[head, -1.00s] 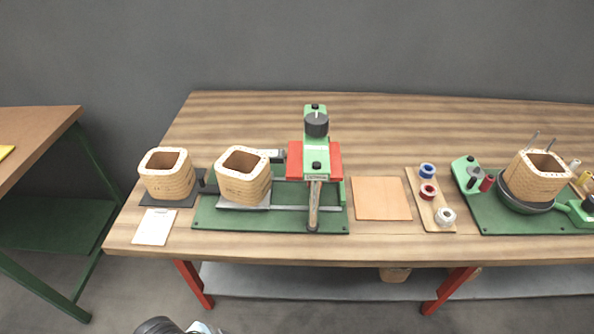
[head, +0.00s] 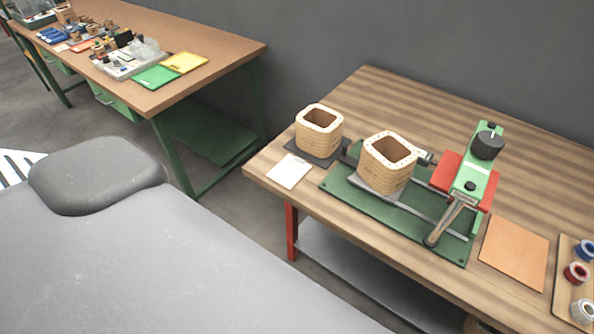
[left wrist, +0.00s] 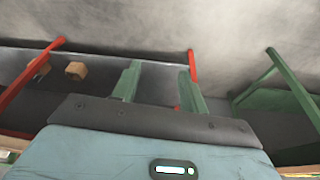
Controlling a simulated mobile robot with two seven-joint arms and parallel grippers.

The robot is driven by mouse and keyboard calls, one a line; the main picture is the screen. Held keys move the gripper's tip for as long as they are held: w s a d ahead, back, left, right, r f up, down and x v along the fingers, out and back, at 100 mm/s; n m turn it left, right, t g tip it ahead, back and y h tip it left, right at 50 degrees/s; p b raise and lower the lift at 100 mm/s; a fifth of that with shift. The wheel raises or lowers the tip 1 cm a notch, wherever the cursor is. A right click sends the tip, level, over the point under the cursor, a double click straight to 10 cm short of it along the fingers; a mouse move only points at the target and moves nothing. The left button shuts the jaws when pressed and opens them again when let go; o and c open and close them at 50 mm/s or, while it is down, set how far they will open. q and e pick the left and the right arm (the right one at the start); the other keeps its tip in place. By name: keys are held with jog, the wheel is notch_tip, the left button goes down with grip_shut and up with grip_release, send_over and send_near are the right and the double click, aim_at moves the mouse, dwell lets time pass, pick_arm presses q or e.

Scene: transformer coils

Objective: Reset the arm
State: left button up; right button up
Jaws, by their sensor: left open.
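My left gripper (left wrist: 160,84) shows in the left wrist view with its two green fingers apart and nothing between them. Beyond the fingers are red table legs (left wrist: 193,68), a shelf and the grey floor, so it is clear of the tabletop things. In the head view neither gripper shows. Two square wooden coil formers stand on the wooden workbench: one (head: 318,136) on a dark plate at the left, one (head: 388,173) on the green winding fixture (head: 345,196). The fixture's red and green clamp (head: 468,178) has a black knob and a wooden handle.
A white card (head: 289,171) lies at the bench's left end, and a tan sheet (head: 514,252) right of the fixture. A spool board (head: 563,299) is at the right edge. A second table (head: 223,62) with trays and parts stands at the back left, with a floor gap between.

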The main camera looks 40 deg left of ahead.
pick_arm(q)
jog(key=shift+w+d+f+t+h+p, duration=0.2)
jog(key=shift+w+d+f+t, duration=0.1)
jog(key=shift+w+f+t, duration=0.5)
jog(key=shift+w+d+f+t+h+p, duration=0.15)
jog(key=shift+w+d+f+t, duration=0.25)
jog(key=shift+t, duration=0.65)
jog(key=shift+w+d+f+t+h+p, duration=0.1)
jog(key=shift+w+d+f+t+h, duration=0.15)
jog(key=shift+w+f+t, duration=0.6)
jog(key=shift+s+r, duration=0.15)
jog(key=shift+r, duration=0.05)
jog(key=shift+c, duration=0.8)
jog(key=shift+a, duration=0.1)
